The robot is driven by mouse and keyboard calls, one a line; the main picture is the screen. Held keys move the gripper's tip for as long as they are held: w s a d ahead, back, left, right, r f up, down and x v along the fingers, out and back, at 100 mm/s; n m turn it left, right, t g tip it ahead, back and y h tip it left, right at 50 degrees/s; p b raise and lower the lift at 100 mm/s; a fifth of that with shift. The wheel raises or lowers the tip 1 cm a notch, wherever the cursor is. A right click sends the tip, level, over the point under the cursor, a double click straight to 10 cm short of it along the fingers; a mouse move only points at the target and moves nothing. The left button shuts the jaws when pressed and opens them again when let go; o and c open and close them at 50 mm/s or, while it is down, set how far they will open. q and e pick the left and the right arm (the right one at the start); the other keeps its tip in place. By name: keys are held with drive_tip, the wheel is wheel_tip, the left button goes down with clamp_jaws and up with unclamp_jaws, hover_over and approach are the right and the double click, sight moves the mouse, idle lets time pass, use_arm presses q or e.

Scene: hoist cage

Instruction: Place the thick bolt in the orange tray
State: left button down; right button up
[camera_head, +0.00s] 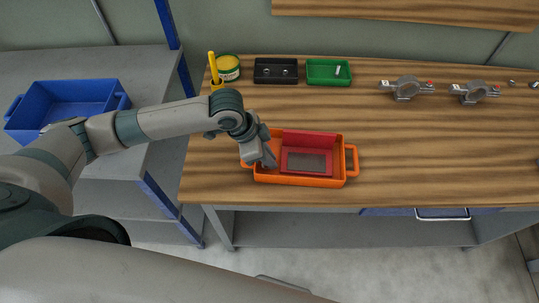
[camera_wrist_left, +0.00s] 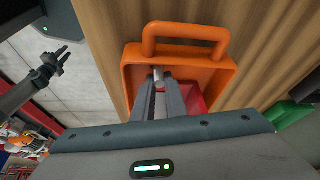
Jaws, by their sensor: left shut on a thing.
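The orange tray (camera_head: 349,173) stands near the front edge of the wooden bench; its rim and handle also fill the top of the left wrist view (camera_wrist_left: 222,72). My left gripper (camera_head: 271,161) reaches down into the left part of the tray. In the left wrist view its fingers are shut on the thick bolt (camera_wrist_left: 158,74), a short grey metal cylinder between the tips. The head view hides the bolt, and I cannot tell if it touches the tray floor. My right gripper (camera_wrist_left: 63,57) shows small in the left wrist view, open and empty, away from the tray.
A red box (camera_head: 310,137) lies inside the orange tray, right of my left gripper. Behind stand a black tray (camera_head: 276,81), a green tray (camera_head: 328,83) and a yellow-green tin (camera_head: 229,68). Two clamp-like fixtures (camera_head: 405,90) are at the back right. A blue crate (camera_head: 75,97) is left.

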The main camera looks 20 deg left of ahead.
use_arm(q)
drive_tip(key=c, duration=1.8)
unclamp_jaws()
drive_tip(key=shift+f, duration=0.1)
drive_tip(key=b+v, duration=0.2)
drive_tip(key=v, duration=1)
